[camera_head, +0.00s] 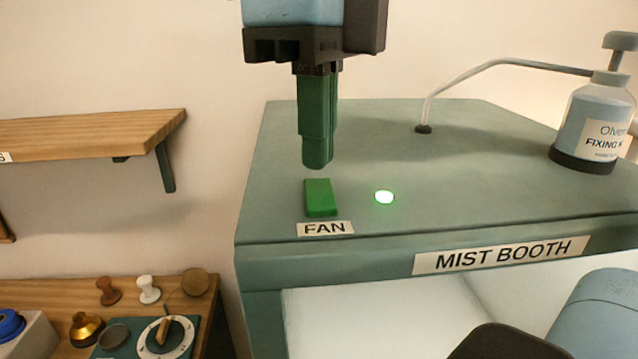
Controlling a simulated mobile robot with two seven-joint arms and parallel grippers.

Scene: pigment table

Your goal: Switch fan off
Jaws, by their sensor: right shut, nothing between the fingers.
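The fan switch (320,197) is a green rocker on top of the mist booth (470,180), just behind the label that reads FAN. A round light (384,197) to the right of the switch glows green. My right gripper (317,165) points straight down, its green fingers shut with nothing between them. Its fingertips appear just above and behind the switch, with a small gap showing between them and it. My left gripper is not in view.
A bottle (592,125) labelled FIXING stands at the booth's right, with a thin tube running to the booth top. A wooden shelf (90,132) is on the left wall. Stamps and a dial (166,337) sit on a lower bench at left.

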